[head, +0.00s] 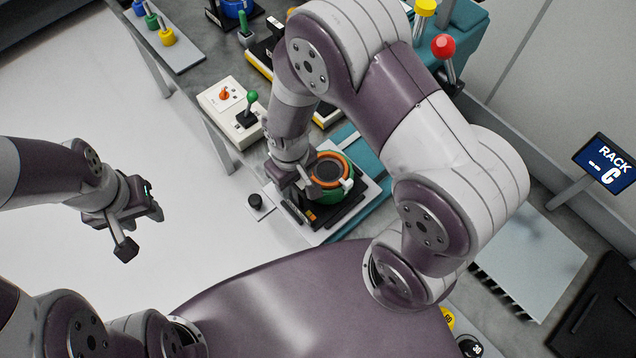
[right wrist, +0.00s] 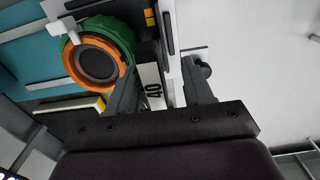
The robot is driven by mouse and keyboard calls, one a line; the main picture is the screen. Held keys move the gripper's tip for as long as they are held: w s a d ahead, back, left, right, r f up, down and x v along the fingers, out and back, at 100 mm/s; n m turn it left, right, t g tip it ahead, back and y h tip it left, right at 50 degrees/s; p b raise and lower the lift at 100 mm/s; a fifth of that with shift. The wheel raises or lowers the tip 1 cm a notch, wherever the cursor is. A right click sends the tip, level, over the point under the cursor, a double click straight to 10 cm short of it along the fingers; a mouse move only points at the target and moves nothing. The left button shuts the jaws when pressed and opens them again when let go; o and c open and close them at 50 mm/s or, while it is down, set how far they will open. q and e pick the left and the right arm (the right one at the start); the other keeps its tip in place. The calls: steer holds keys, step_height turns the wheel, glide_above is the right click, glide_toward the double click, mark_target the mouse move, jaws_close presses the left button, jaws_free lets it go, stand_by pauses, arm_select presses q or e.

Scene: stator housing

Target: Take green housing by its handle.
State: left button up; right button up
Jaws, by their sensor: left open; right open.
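The green housing (head: 349,164) has an orange ring around a dark round opening and sits on a black fixture (head: 322,214) at the table edge. In the right wrist view the green housing (right wrist: 125,34) is at the upper left. A small white part on its rim shows in both views; I cannot tell whether this is the handle. My right gripper (head: 298,187) is open beside the housing, on its left in the head view. In the wrist view its fingers (right wrist: 160,78) are apart, with the housing left of them. My left gripper (head: 139,228) is open and empty over the floor.
A box with a green-knobbed lever (head: 249,108) stands on the table beyond the housing. A black knob (head: 255,201) is left of the fixture. A red-knobbed lever (head: 444,47) is at the upper right. Open floor lies left.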

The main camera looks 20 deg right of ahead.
steer(key=shift+w+d+f, duration=0.1)
steer(key=shift+w+d, duration=0.05)
steer(key=shift+d, duration=0.2)
steer(key=shift+c, duration=0.3)
jaws_close()
steer(key=shift+a, duration=0.2)
steer(key=shift+w+d, duration=0.1)
stand_by(0.5)
